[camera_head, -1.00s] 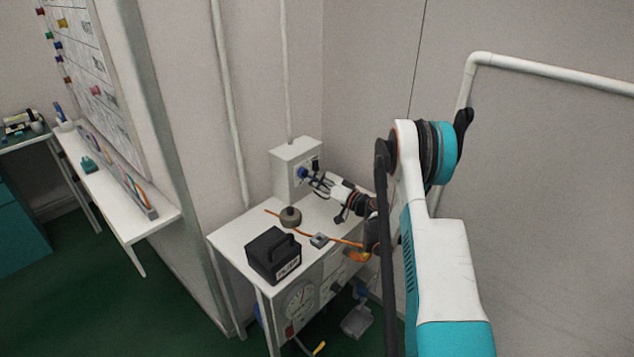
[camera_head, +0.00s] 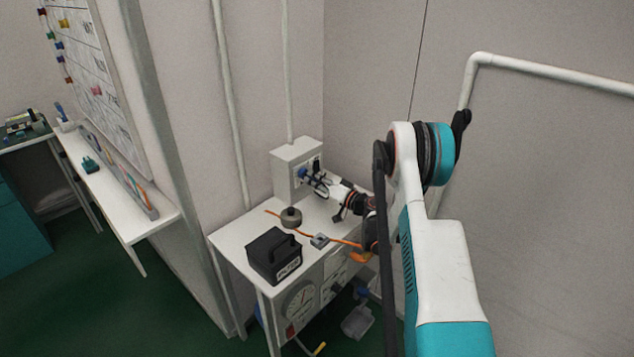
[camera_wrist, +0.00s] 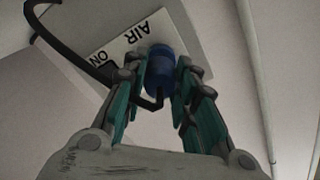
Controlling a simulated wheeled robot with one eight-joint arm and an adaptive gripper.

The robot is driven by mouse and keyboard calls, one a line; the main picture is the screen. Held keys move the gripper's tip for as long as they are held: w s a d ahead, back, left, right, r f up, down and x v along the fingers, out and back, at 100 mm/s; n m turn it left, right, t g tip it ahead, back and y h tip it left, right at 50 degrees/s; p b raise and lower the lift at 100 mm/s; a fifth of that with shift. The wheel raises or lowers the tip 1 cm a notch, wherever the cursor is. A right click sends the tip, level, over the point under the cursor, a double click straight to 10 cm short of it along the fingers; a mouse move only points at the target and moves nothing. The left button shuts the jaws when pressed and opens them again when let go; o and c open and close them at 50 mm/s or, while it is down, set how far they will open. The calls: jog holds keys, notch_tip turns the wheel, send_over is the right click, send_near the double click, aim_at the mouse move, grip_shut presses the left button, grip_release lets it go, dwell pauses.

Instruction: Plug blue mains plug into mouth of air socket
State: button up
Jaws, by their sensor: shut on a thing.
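The blue mains plug (camera_wrist: 160,72) is held between the fingers of my gripper (camera_wrist: 158,95), which is shut on it. In the wrist view the plug's far end is right at the white panel marked AIR (camera_wrist: 132,38); I cannot tell whether it is inside the socket mouth. In the head view my gripper (camera_head: 316,181) is at the front of the white wall box (camera_head: 290,172), with the blue plug (camera_head: 304,172) against its face. The socket mouth itself is hidden behind the plug.
A black curved lever or cable (camera_wrist: 70,50) is beside the panel, left of the plug.

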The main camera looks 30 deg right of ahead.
jog(key=shift+w+a, duration=0.25)
jog(key=shift+w, duration=0.4)
jog(key=o, duration=1.2)
jog(key=shift+c, duration=0.2)
jog(key=v, duration=1.2)
